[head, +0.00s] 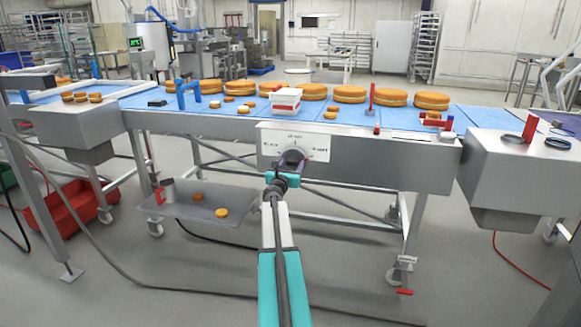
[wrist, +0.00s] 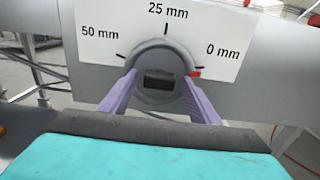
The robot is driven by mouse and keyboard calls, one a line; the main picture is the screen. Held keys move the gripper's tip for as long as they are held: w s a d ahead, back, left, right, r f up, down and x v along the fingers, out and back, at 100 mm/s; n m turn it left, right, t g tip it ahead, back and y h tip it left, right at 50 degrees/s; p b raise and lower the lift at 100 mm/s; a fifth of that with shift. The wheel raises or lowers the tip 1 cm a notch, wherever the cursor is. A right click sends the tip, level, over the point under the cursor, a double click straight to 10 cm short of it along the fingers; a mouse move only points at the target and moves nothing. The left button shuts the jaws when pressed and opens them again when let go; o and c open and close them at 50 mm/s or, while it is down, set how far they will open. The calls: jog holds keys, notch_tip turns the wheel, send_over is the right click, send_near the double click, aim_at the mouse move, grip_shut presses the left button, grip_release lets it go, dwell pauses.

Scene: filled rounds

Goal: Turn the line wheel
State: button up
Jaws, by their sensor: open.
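The line wheel (wrist: 158,62) is a grey round knob with a dark rectangular middle, on a white scale plate (wrist: 215,30) marked 50 mm, 25 mm and 0 mm. A red pointer (wrist: 195,74) on the wheel's right side sits just below the 0 mm mark. My gripper (wrist: 158,78) is open, its two purple fingers to the left and right of the wheel; I cannot tell whether they touch it. In the head view, the wheel (head: 293,155) is on the conveyor's front, and my gripper (head: 291,168) partly covers it.
The blue conveyor belt (head: 240,122) carries several round cakes (head: 349,94) and a white box (head: 286,100). A grey tray (head: 185,207) below left holds a jug and two small rounds. A red crate (head: 65,212) stands at left. Floor at front right is mostly clear.

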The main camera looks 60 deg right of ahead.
jog(key=c, duration=1)
jog(key=shift+a, duration=0.2)
jog(key=shift+c, duration=0.3)
jog(key=shift+d, duration=0.15)
jog(key=shift+r, duration=0.1)
